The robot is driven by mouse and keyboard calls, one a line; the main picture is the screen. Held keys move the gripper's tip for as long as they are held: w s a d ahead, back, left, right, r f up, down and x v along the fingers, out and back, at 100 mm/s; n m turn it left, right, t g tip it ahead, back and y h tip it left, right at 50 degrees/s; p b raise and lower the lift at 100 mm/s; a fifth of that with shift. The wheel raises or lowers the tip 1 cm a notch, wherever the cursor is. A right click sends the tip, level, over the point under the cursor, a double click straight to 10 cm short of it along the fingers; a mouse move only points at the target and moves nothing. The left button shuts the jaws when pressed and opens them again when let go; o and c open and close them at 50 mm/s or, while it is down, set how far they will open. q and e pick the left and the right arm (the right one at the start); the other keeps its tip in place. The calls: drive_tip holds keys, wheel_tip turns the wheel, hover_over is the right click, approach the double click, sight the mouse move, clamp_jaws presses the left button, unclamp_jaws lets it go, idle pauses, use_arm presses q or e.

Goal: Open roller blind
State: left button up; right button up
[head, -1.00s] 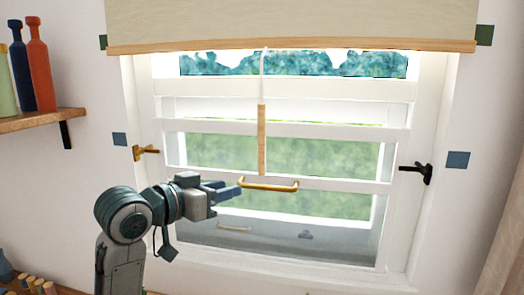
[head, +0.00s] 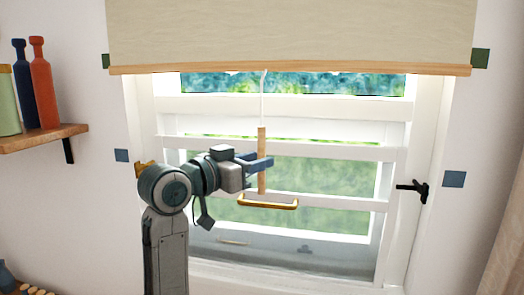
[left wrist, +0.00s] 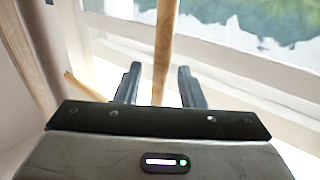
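The beige roller blind (head: 290,32) hangs across the top of the window, with a wooden bar (head: 290,69) along its lower edge. A white cord (head: 263,95) drops from it to a slim wooden pull rod (head: 261,180), which hangs upright before the panes. My left gripper (head: 260,162) is at the middle of the rod in the head view. In the left wrist view my left gripper (left wrist: 160,72) is open, with the rod (left wrist: 164,40) showing between its two spread fingers. Contact with the rod cannot be made out. My right gripper is not in view.
A brass bar handle (head: 268,204) sits on the window just below the rod. A black latch (head: 412,187) is on the right frame. A shelf (head: 40,138) with bottles stands at the left wall. The space right of the rod is free.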

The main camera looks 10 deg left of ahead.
use_arm(q)
drive_tip(key=shift+x, duration=1.25)
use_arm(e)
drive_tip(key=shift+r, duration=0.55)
use_arm(q)
drive_tip(key=shift+a, duration=0.1)
